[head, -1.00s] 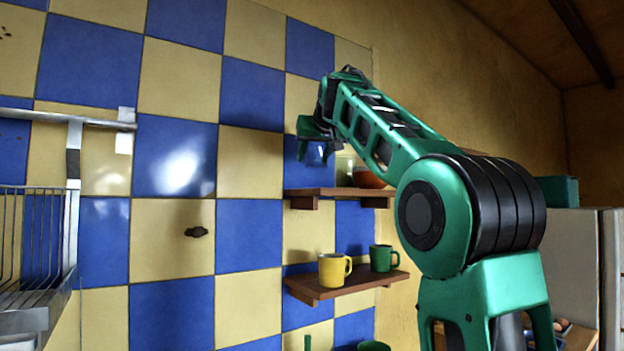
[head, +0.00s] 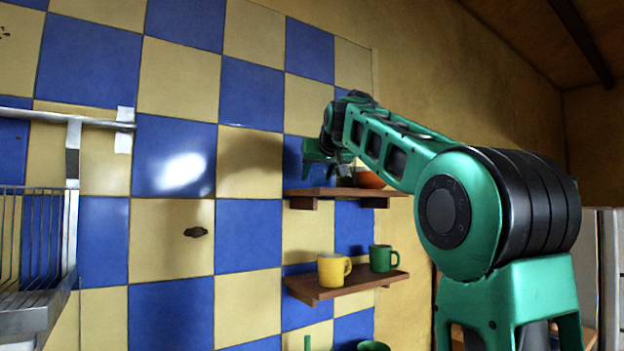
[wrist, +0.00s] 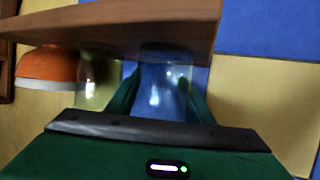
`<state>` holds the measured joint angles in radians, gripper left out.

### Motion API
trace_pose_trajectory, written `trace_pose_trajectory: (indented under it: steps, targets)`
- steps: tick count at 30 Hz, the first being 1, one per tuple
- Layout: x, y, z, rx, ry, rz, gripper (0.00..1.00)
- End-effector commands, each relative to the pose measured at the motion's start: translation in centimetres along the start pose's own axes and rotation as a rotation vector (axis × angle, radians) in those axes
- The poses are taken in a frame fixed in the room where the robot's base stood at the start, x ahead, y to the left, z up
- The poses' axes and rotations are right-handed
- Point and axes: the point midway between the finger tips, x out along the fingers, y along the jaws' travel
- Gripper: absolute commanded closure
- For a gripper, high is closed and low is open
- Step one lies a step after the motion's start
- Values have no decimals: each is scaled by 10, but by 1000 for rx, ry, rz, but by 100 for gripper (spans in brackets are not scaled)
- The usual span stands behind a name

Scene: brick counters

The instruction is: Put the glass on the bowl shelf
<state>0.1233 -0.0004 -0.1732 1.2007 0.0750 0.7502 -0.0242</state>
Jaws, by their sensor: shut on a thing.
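A clear glass (wrist: 160,92) is between the green fingers of my gripper (wrist: 162,98) in the wrist view, which looks upside down. My gripper is shut on it. Its base is close to the brown bowl shelf (wrist: 120,27); I cannot tell if they touch. The shelf also shows in the head view (head: 330,191), with my gripper (head: 325,157) just above its left part. An orange bowl (wrist: 47,65) with a white rim stands on the shelf; it shows in the head view too (head: 369,180). The held glass is hard to make out in the head view.
A second clear glass (wrist: 98,85) stands on the shelf between the bowl and the held glass. A lower shelf (head: 350,284) carries a yellow mug (head: 333,269) and a green mug (head: 382,258). A metal rack (head: 40,245) is at the left.

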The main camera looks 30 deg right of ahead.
Motion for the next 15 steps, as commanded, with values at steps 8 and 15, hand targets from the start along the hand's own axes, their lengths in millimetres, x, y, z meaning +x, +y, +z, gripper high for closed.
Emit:
trace_pose_trajectory:
  steps: [8,15]
  targets:
    - [1,0,2,0,-1,0,45]
    - [-3,0,-1,0,1,-1,45]
